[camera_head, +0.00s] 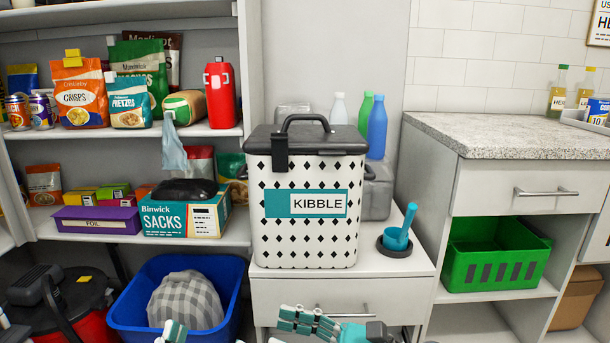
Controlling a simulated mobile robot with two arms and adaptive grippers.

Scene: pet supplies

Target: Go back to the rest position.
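My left gripper (172,332) shows only as a small teal and grey tip at the bottom edge, in front of the blue bin. The rest of it is cut off by the frame. My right gripper (290,320) is at the bottom centre, its teal and grey fingers pointing left in front of the drawer cabinet. Nothing shows in its fingers, but its lower part is cut off, so its opening cannot be made out. No other object is named by the task.
A lidded kibble container (305,240) and a blue scoop in a dark holder (409,248) stand on the low cabinet (280,290). A blue bin (125,310) holds checked cloth. Stocked shelves stand left; a stone-topped counter (500,135) with a green basket (495,270) stands right.

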